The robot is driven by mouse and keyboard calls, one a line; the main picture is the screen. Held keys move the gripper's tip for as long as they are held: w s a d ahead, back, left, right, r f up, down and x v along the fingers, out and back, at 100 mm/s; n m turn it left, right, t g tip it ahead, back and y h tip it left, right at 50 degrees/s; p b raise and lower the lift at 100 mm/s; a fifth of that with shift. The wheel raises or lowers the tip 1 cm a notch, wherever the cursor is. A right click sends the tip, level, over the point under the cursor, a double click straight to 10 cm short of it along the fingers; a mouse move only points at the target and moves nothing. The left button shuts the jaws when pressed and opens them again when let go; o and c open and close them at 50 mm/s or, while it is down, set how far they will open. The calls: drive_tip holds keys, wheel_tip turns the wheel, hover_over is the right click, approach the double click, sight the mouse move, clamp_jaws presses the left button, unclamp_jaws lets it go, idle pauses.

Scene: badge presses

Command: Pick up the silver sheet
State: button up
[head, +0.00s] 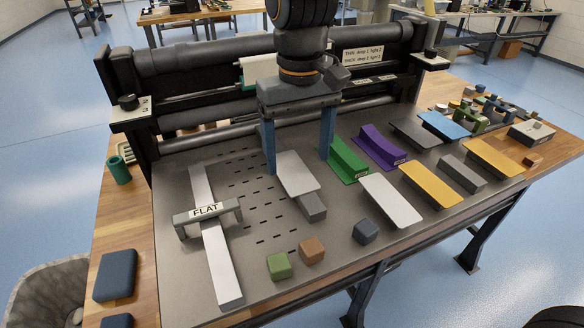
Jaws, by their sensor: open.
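A pale silver sheet (298,174) lies at the middle of the grey work plate, its near end by a darker grey block (312,206). My gripper (298,165) points down over it, open, with one blue finger at the left of the sheet and the other at its right. I cannot tell whether the fingertips touch the sheet or the plate. Another pale silver sheet (391,201) lies to the right, apart from my gripper. A long silver strip (218,262) lies at left under a grey bridge marked FLAT (206,211).
A green curved piece (347,161) and a purple one (379,148) stand close to the right finger. Yellow sheets (430,184) lie further right. Green (278,266), brown (312,250) and dark blue (365,231) cubes sit at the front. Black rollers (190,57) stand behind.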

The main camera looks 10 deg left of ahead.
sight(300, 183)
drive_tip(key=f, duration=0.2)
drive_tip(key=f+p, duration=0.1)
drive_tip(key=shift+d+f, duration=0.25)
drive_tip(key=shift+f, duration=0.7)
drive_tip(key=shift+f+p, duration=0.25)
drive_tip(key=shift+p, duration=0.05)
drive_tip(key=c, duration=1.3)
drive_tip(key=shift+r, duration=0.1)
